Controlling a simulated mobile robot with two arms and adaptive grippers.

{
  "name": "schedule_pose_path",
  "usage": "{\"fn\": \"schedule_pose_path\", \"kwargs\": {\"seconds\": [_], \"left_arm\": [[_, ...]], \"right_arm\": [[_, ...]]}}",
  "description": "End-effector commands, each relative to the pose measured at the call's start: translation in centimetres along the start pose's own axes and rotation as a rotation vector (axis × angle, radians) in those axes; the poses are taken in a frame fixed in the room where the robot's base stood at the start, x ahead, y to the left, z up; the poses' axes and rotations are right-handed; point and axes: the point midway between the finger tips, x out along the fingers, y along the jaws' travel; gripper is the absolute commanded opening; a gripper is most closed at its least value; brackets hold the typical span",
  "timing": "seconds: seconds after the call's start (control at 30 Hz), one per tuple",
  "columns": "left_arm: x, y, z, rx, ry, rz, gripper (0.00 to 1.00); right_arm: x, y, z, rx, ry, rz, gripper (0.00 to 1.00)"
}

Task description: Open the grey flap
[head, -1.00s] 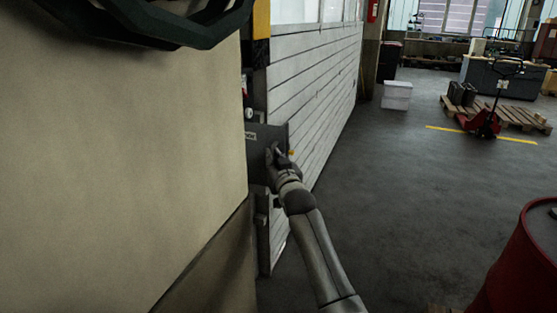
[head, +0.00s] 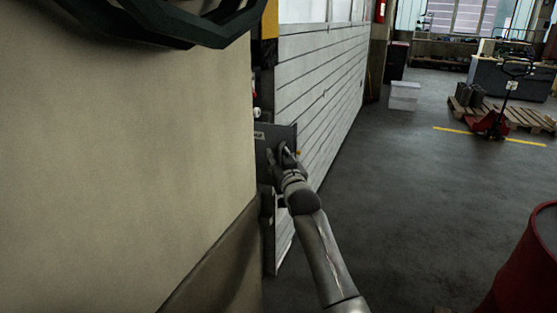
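The grey flap (head: 264,136) is a flat dark grey plate with a small light label near its top left. It stands out beside the edge of the beige wall, in front of the white slatted door. My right gripper (head: 279,151) is at the face of the flap, at its right half, and hides part of it. The fingertips look close to or touching the plate, but the contact is not clear. The fingers are small and dark against the dark plate, so their gap cannot be judged. My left gripper is out of view.
The beige wall (head: 130,150) fills the left side. The white slatted door (head: 325,90) runs back behind the flap. A red drum (head: 528,265) stands at the lower right. A red pallet truck (head: 492,125) and pallet are farther back. The grey floor between is clear.

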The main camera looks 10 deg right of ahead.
Motion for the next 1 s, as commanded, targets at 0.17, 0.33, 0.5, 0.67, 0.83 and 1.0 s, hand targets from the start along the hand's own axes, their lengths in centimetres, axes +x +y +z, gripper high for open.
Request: {"fn": "schedule_pose_path", "kwargs": {"seconds": [0.17,0.33,0.5,0.67,0.83,1.0], "left_arm": [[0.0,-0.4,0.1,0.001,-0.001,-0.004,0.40],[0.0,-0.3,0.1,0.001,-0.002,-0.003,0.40],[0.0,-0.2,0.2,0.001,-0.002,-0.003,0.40],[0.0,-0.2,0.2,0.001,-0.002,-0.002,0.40],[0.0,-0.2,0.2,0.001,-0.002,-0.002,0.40],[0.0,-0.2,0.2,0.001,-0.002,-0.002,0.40]], "right_arm": [[-0.3,0.1,0.1,-0.001,-0.001,0.001,0.32],[-1.7,0.1,0.1,-0.001,-0.001,0.001,0.32],[-4.0,0.0,0.1,-0.001,0.000,0.001,0.32],[-6.5,0.0,0.1,-0.001,-0.001,0.000,0.32],[-9.0,-0.1,0.1,0.000,0.000,-0.001,0.32],[-10.9,-0.2,0.1,-0.001,-0.001,-0.002,0.32]]}}
